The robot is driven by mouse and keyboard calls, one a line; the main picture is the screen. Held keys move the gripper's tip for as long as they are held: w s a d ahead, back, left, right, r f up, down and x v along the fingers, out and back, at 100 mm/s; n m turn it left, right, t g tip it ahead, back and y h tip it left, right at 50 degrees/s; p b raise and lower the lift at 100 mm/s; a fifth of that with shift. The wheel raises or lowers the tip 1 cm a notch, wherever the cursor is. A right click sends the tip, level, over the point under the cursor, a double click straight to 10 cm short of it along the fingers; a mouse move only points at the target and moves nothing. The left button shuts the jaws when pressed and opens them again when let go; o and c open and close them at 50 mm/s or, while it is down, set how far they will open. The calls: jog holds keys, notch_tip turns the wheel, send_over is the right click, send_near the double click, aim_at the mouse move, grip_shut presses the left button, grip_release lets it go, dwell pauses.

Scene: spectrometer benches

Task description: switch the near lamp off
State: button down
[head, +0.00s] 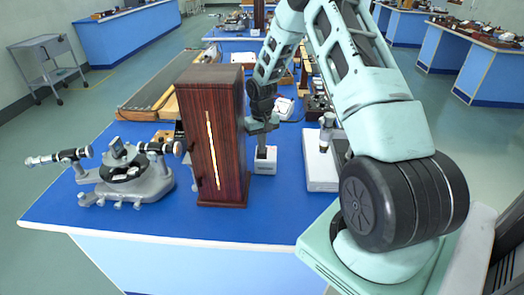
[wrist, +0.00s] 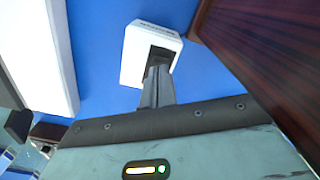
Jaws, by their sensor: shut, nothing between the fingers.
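The near lamp appears to be the tall dark-red wooden housing (head: 215,140) with a bright lit slit in its front, standing on the blue bench. A small white box (head: 264,167) with a dark top stands just right of and behind it; in the wrist view the white box (wrist: 135,62) shows a dark recess in its upper face. My gripper (head: 263,150) points down over this box, shut and empty. In the wrist view my fingertips (wrist: 158,75) are at the dark recess and cover part of it; I cannot tell whether they touch it.
The wooden housing's wall (wrist: 265,60) is close on the right in the wrist view. A spectrometer (head: 128,175) stands left of the housing. A white block (head: 320,165) with an upright post stands to the right. The bench front (head: 170,235) has free room.

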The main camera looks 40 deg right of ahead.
aim_at(262, 152)
jog(key=shift+f+b, duration=0.5)
jog(key=shift+f, duration=0.4)
jog(key=shift+r, duration=0.1)
dwell(0.3)
jog(key=shift+r+p, duration=2.6)
jog(key=shift+r, duration=0.85)
